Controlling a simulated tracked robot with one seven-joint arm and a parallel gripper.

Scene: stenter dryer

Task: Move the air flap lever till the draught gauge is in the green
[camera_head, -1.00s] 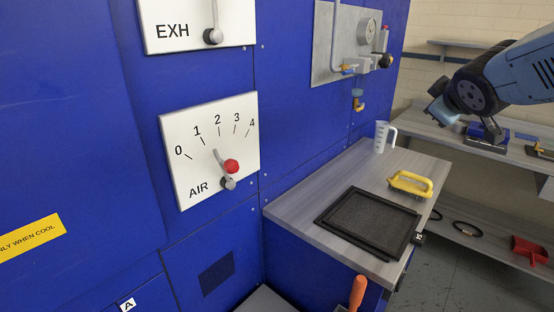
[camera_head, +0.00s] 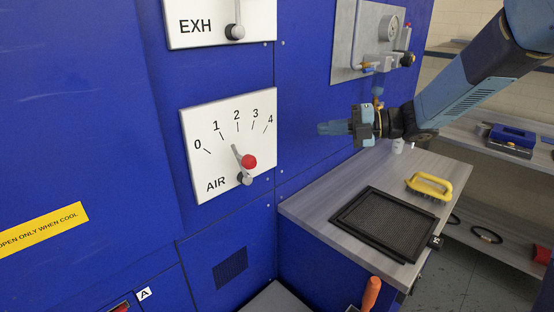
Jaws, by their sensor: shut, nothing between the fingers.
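The air flap lever (camera_head: 236,152) is a grey arm with a red knob (camera_head: 249,161), pivoting low on the white AIR plate (camera_head: 205,165). Its tip points between 1 and 2. My gripper (camera_head: 324,128) is shut and empty. It reaches in from the right and appears to the right of the AIR plate, apart from the red knob.
The EXH plate (camera_head: 215,20) with its own lever (camera_head: 235,31) is above. My arm partly hides the wall fittings. The blue wall between gripper and plate is clear.

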